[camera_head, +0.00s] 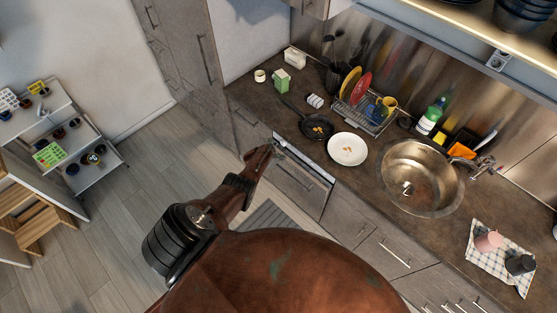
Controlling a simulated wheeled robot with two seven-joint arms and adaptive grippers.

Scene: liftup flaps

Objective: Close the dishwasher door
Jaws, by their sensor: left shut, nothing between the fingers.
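The dishwasher door (297,184) is a grey wood-look panel under the counter, with a pale strip along its top edge. It looks nearly upright, close to the cabinet front; I cannot tell whether it is fully shut. My left gripper (279,146) is shut and empty at the upper left corner of the door, near the pale strip. Whether it touches the door is unclear. My right gripper is not in view.
The counter (370,185) holds a frying pan (316,127), a white plate (347,149), a dish rack (365,113) and a sink (419,178). Drawers (392,250) adjoin at the right. A striped grey mat (268,216) lies on the floor. Open floor (130,220) is at the left.

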